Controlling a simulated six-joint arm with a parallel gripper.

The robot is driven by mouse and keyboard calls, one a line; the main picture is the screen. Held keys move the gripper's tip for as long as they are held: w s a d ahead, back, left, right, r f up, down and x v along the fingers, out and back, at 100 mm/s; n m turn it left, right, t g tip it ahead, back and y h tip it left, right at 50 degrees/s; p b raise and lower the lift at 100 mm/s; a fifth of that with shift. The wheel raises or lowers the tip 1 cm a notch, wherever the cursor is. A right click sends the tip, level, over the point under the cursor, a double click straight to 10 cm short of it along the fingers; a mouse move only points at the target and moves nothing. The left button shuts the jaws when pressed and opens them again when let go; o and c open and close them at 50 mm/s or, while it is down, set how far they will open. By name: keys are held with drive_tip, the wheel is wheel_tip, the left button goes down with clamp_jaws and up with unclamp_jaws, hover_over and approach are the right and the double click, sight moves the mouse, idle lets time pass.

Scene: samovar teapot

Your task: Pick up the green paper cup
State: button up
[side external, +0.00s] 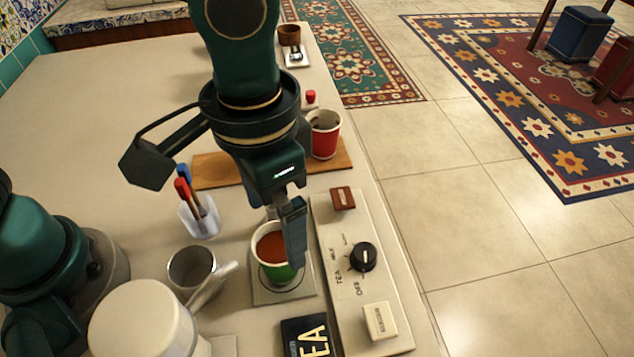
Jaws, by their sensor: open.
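The green paper cup (276,272) stands upright on a square grey plate (284,294), filled with reddish-brown liquid. My gripper (292,235) is open and points down at the cup. One finger overlaps the cup's right rim in the picture; the other finger is mostly hidden behind the gripper. I cannot tell whether a finger touches the cup or reaches inside its rim.
A control panel (340,225) with a black knob (363,257) lies right of the cup. A metal pitcher (192,268) and a pen holder (200,218) stand to the left. A red cup (325,140) is on a wooden board (213,172). A TEA sign (310,335) is in front.

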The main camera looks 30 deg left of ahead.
sight(278, 241)
wheel_tip(278, 241, down, 5)
drive_tip(key=shift+f, duration=0.1)
idle(0.3)
drive_tip(key=c, duration=0.9)
drive_tip(key=shift+o, duration=0.2)
